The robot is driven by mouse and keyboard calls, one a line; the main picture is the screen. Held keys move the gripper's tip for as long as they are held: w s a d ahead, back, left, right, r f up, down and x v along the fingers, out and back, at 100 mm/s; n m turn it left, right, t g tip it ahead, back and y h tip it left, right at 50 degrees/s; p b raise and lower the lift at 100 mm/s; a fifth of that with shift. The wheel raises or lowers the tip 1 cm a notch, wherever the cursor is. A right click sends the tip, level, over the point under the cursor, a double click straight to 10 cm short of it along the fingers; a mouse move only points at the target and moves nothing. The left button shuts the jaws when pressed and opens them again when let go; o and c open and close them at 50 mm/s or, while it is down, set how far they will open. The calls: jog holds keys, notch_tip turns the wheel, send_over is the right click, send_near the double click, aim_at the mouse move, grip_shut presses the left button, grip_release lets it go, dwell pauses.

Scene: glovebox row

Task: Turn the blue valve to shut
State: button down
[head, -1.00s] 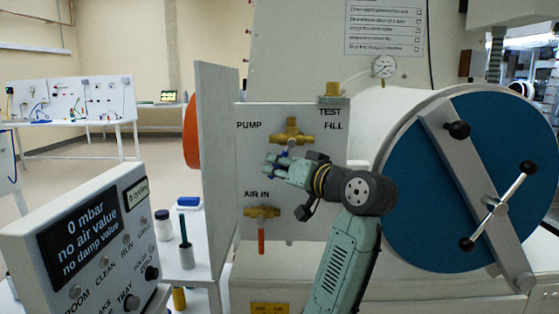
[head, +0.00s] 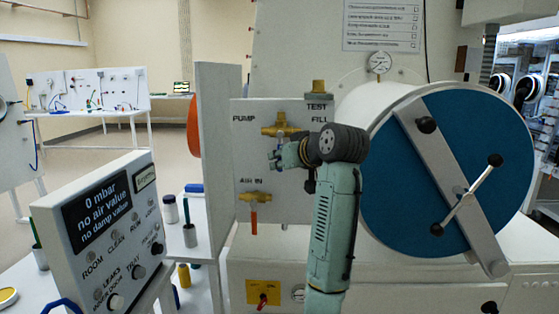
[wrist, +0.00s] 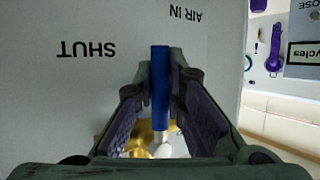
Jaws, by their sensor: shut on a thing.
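The blue valve has a brass body (head: 282,126) on the white panel below the PUMP and FILL labels. Its blue handle (wrist: 160,85) stands between my two fingers in the wrist view, with the brass body (wrist: 140,137) partly hidden below. My gripper (wrist: 160,100) is shut on the blue handle. In the head view my gripper (head: 281,157) sits just below the brass body, reaching in from the right, and hides most of the handle. The word SHUT (wrist: 87,49) shows upside down on the panel in the wrist view, left of the handle.
A second brass valve with a red handle (head: 254,222) is below, under AIR IN. A pale upright board (head: 219,150) edges the panel at left. The round blue door (head: 450,180) with its bar is at right. A control box (head: 105,225) reads 0 mbar.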

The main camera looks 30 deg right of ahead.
jog(key=shift+r, duration=0.1)
dwell(0.3)
jog(key=c, duration=1.6)
grip_release()
jog(key=shift+c, duration=0.2)
jog(key=v, duration=1.2)
